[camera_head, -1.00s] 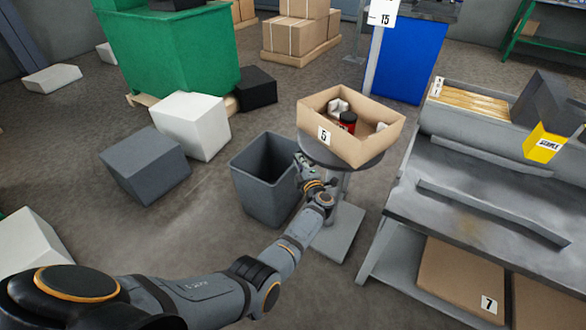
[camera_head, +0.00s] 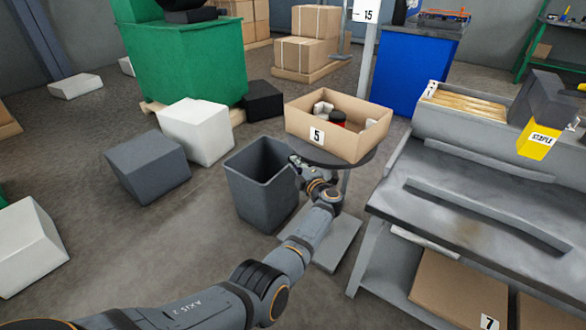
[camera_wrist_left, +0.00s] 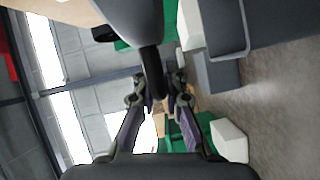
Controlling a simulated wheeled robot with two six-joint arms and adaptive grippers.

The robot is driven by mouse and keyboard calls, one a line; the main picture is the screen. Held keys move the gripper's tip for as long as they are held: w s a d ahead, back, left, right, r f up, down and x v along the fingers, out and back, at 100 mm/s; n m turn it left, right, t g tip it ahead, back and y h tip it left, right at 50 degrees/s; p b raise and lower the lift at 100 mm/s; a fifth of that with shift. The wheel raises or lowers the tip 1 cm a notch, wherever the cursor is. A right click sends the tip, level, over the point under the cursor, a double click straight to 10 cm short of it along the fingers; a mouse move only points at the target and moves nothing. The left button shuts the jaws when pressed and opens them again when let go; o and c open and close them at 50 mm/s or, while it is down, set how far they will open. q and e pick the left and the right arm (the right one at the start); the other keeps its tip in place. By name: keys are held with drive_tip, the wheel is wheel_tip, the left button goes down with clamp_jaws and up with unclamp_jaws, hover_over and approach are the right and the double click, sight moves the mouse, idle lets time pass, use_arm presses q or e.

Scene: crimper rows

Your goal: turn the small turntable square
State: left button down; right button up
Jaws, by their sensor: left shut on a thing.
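The small turntable (camera_head: 364,162) is a round grey plate on a post with a flat grey foot. An open cardboard box labelled 5 (camera_head: 350,142) sits on it at an angle to the workbench, holding a red and black can and pale crumpled pieces. My left gripper (camera_head: 297,164) is at the plate's left edge, just below the box. In the left wrist view, my left gripper (camera_wrist_left: 160,92) is shut on a dark peg (camera_wrist_left: 151,70) that sticks out from the grey plate (camera_wrist_left: 133,18). My right gripper is not in view.
A grey bin (camera_head: 262,190) stands close left of my left gripper. A grey workbench (camera_head: 450,205) is close on the right. White (camera_head: 197,130) and dark grey (camera_head: 148,168) blocks lie on the floor at left. A blue cabinet (camera_head: 412,72) stands behind.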

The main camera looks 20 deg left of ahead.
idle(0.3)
use_arm(q)
drive_tip(key=c, duration=1.4)
unclamp_jaws()
